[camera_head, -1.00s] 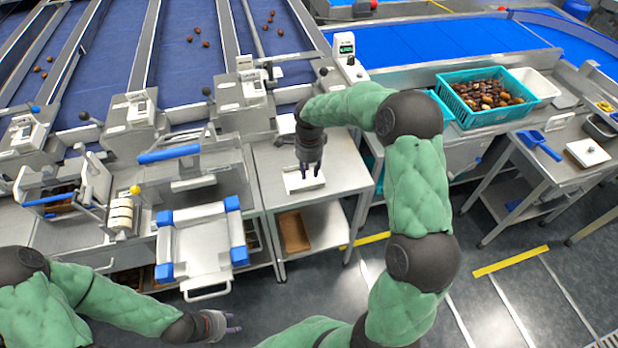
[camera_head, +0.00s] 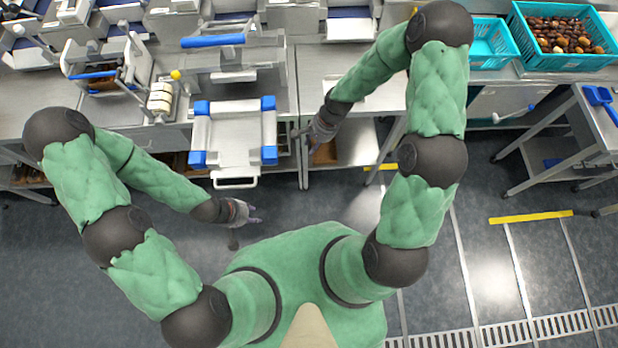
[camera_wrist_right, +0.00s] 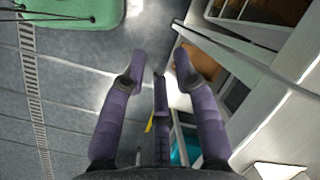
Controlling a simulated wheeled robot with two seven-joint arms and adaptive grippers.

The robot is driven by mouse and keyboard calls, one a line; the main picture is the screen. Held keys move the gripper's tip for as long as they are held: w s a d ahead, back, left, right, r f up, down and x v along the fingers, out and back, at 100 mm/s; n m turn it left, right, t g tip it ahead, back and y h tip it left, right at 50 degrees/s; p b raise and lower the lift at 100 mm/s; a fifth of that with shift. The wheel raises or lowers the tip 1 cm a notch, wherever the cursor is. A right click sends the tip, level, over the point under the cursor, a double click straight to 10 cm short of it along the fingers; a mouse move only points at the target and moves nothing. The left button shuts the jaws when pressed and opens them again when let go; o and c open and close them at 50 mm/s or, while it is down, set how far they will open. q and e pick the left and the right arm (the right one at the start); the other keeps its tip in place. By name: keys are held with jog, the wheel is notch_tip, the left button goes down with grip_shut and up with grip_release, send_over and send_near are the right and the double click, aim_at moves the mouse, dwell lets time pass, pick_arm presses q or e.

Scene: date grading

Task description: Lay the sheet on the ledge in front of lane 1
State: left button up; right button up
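A flat white thing (camera_head: 376,92), which may be the sheet or a tray holding it, lies on the steel side table (camera_head: 318,62), partly hidden behind my right forearm. A white corner also shows at the lower right of the right wrist view (camera_wrist_right: 280,171). My right gripper (camera_head: 301,132) is at the table's front edge, left of the white thing. In the right wrist view its purple fingers (camera_wrist_right: 160,72) are spread with nothing between them. My left gripper (camera_head: 254,215) hangs over the floor in front of the bench, its fingers apart and empty. I cannot tell which lane is lane 1.
A white tray frame with blue corners (camera_head: 235,132) juts from the bench left of my right gripper. A roller with a yellow knob (camera_head: 161,98) stands further left. Teal crates (camera_head: 518,45), one holding dates, are at the back right. The floor in front is clear.

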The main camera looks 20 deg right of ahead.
jog(key=s+a+f+n, duration=0.3)
jog(key=s+n, duration=0.1)
jog(key=s, duration=0.3)
jog(key=s+a+f+n, duration=0.3)
jog(key=s, duration=0.5)
jog(key=shift+s+a+f+n+y, duration=0.2)
jog(key=shift+a+n+y, duration=0.1)
jog(key=shift+n, duration=0.1)
jog(key=shift+d+f, duration=0.1)
jog(key=shift+f, duration=0.05)
